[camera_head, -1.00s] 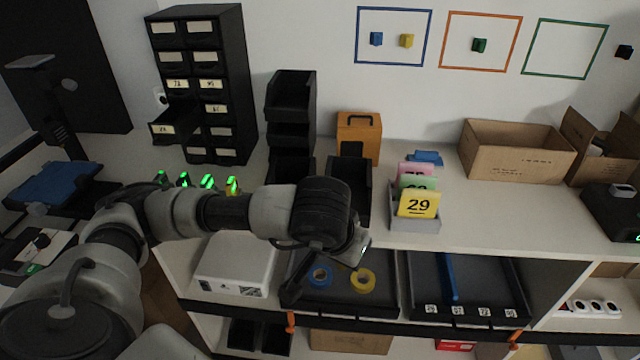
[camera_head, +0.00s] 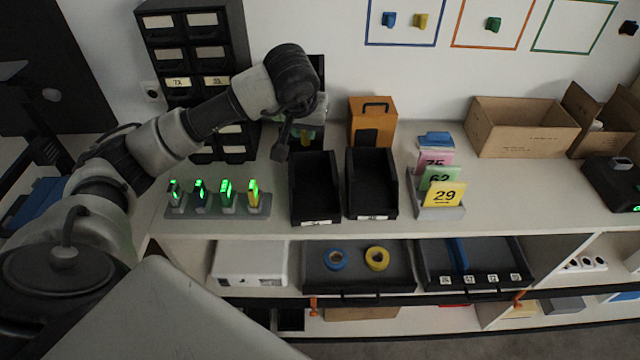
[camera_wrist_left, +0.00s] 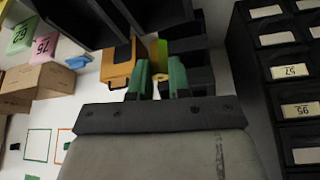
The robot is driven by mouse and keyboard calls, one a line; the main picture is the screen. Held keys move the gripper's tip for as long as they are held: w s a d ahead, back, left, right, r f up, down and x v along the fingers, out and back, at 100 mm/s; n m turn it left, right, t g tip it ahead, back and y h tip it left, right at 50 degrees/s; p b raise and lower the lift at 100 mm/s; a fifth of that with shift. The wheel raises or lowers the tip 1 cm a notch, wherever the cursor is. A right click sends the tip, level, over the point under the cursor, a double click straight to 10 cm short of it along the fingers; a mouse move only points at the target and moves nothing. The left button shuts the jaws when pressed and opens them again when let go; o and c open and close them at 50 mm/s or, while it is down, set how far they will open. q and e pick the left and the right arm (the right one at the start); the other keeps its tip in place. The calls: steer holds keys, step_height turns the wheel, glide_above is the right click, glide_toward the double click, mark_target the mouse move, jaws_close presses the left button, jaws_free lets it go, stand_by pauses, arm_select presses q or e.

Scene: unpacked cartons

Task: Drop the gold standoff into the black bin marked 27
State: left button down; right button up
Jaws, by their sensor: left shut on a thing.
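My left gripper (camera_head: 311,112) is raised in front of the black stacked bins, right of the drawer cabinet. In the left wrist view its green fingertips (camera_wrist_left: 161,80) are closed on a small tan-gold piece, the gold standoff (camera_wrist_left: 160,77), mostly hidden between them. Two open black bins stand side by side on the counter, a left bin (camera_head: 315,215) and a right bin (camera_head: 372,209). Their front labels are too small to read, so I cannot tell which is marked 27. The gripper is above and behind the left bin, apart from it. My right gripper is not in view.
The black drawer cabinet (camera_head: 190,20) stands at the back left. An orange case (camera_head: 372,125), a card holder (camera_head: 441,211) and cardboard boxes (camera_head: 520,130) lie to the right. A rack with green-lit devices (camera_head: 217,207) is left of the bins.

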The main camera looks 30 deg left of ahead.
mark_target(302, 142)
arm_select(q)
steer(key=f, duration=0.1)
steer(key=f+b, duration=0.1)
steer(key=f, duration=0.1)
steer(key=f+b, duration=0.1)
steer(key=shift+a+f, duration=0.25)
steer(key=shift+a, duration=0.05)
steer(key=shift+f+b, duration=0.3)
steer(key=shift+b, duration=0.1)
steer(key=shift+f, duration=0.4)
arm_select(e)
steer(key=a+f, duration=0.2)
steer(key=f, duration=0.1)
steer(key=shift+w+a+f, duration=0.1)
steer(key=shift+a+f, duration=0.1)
arm_select(q)
steer(key=c, duration=1)
jaws_free()
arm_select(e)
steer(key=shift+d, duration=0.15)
